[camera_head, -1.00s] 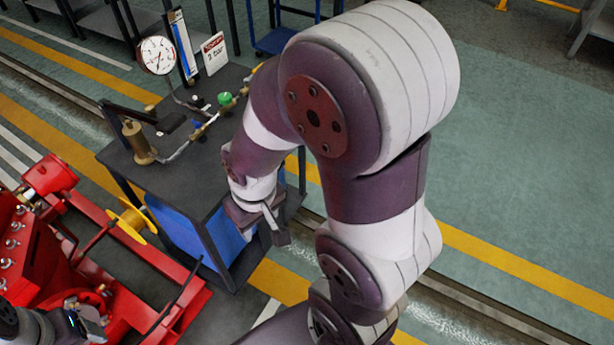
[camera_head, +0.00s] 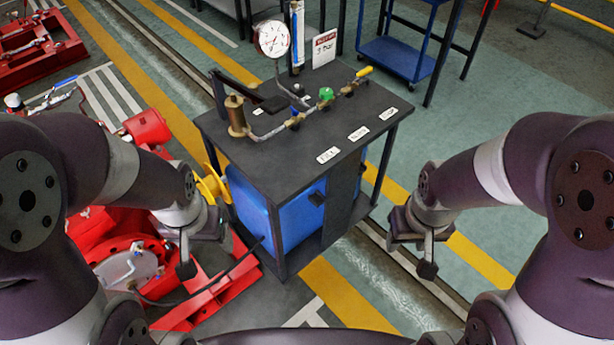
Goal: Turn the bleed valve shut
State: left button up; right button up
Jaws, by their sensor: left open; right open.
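A dark test bench (camera_head: 262,158) stands in the middle, with a pipe run across its top. Along the pipe sit a small valve with a blue handle (camera_head: 297,112), a green round knob (camera_head: 326,94) and a valve with a yellow lever (camera_head: 364,72). Small white labels lie in front, too small to read surely, so I cannot tell which valve is the bleed valve. My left gripper (camera_head: 188,262) is open and empty, low at the bench's front left. My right gripper (camera_head: 427,262) is open and empty, right of the bench. Both are apart from the valves.
A pressure gauge (camera_head: 272,37) and a sign (camera_head: 324,48) stand at the bench's back. A brass hand pump (camera_head: 236,115) is at its left. Red machinery (camera_head: 148,130) fills the floor left. A blue cart (camera_head: 400,55) is behind. The floor at right is clear.

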aim_at(325, 93)
jog(key=i+l+u, duration=0.1)
jog(key=i+l, duration=0.35)
jog(key=i+l+u, duration=0.1)
jog(key=i+l, duration=0.35)
jog(key=l, duration=0.25)
